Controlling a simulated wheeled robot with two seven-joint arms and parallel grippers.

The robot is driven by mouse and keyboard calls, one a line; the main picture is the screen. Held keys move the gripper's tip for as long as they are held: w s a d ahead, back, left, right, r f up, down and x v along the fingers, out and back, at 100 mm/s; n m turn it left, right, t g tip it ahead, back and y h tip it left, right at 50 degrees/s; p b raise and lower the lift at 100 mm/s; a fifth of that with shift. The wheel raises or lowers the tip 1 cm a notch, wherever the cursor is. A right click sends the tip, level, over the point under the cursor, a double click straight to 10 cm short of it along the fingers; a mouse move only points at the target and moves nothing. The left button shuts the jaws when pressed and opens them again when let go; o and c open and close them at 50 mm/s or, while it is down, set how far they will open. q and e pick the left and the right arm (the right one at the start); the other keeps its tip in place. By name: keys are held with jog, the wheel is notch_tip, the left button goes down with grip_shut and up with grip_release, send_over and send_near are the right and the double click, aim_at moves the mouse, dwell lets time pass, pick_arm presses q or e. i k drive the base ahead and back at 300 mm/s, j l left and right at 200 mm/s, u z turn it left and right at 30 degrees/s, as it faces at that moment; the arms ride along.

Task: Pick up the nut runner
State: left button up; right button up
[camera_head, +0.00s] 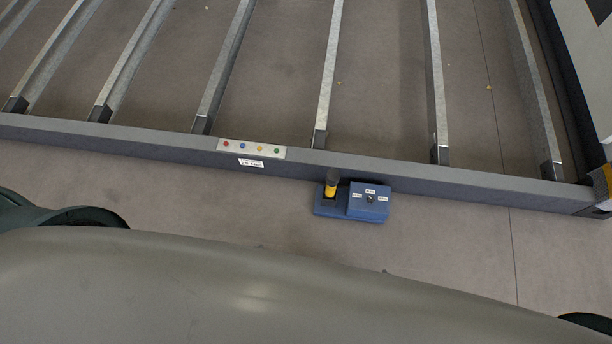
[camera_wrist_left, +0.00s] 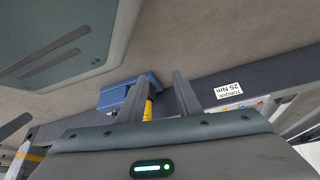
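The nut runner (camera_head: 331,184), yellow with a dark top, stands upright in a blue holder (camera_head: 325,209) beside the dark frame beam in the head view. In the left wrist view a yellow part of the nut runner (camera_wrist_left: 148,109) shows between the fingers, partly hidden by one finger. My left gripper (camera_wrist_left: 161,76) is open, with its two fingers apart and nothing held between them. It is not seen in the head view, and its distance to the nut runner is hard to tell. My right gripper is not in view.
A blue box (camera_head: 368,201) with a switch and small labels adjoins the holder. The dark beam (camera_head: 420,183) runs across, with a panel of coloured dots (camera_head: 251,149) on it. Metal slats extend behind it. The floor in front is clear.

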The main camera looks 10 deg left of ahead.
aim_at(333, 175)
jog(key=j, duration=1)
jog(key=i+j, duration=0.15)
jog(key=j, duration=0.8)
